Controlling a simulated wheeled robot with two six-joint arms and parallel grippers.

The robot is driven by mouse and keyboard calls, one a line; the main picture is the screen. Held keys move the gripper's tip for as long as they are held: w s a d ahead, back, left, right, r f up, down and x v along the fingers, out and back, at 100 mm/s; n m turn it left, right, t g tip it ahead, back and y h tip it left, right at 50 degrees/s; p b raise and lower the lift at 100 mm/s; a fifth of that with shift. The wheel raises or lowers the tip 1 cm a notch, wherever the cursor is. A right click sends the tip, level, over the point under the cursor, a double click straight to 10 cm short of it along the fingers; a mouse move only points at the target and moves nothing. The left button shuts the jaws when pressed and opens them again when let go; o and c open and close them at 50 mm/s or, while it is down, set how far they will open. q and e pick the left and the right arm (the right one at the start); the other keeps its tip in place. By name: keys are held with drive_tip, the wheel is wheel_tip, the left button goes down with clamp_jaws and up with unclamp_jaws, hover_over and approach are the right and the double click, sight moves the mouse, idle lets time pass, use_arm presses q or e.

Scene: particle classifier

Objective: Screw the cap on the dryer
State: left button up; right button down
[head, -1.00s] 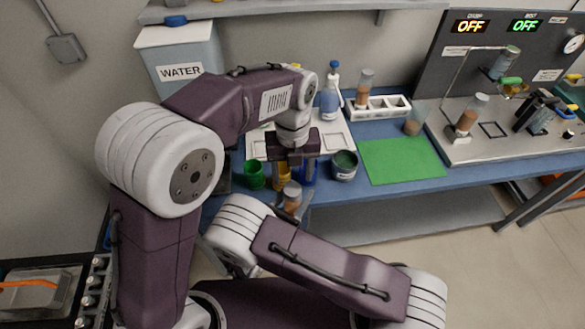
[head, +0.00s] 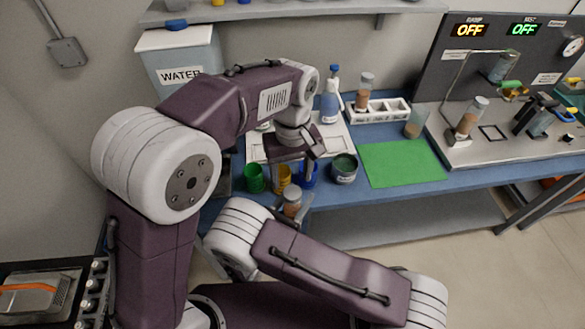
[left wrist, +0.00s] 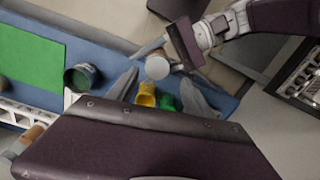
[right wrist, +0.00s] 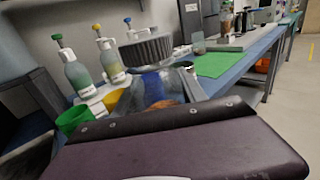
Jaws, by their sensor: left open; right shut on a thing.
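The dryer, a clear jar with orange-brown contents (head: 291,208), is upright in my right gripper (right wrist: 158,82), held in front of the table's near edge. A grey ribbed cap (right wrist: 147,49) sits at its mouth in the right wrist view. How tightly it is seated I cannot tell. The cap's round pale top (left wrist: 157,68) shows in the left wrist view. My left gripper (head: 293,182) points down over the cap. Its fingers are open, one on each side of the cap in the left wrist view; contact is unclear.
Green (head: 254,179), yellow (head: 284,178) and blue (head: 309,176) cups and a dark jar (head: 344,170) stand close behind. A green mat (head: 400,163), a white rack (head: 380,110) and a beaker (head: 416,124) are farther right. An instrument panel (head: 500,60) stands at the right.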

sight(293, 192)
use_arm(q)
drive_tip(key=n, duration=0.6)
drive_tip(key=shift+r, duration=0.4)
drive_tip(key=shift+r+n, duration=0.2)
drive_tip(key=shift+n, duration=0.4)
drive_tip(key=shift+w+d+r, duration=0.1)
drive_tip(key=shift+d+r, duration=0.05)
drive_tip(key=shift+r, duration=0.05)
drive_tip(key=shift+f, duration=4)
clamp_jaws()
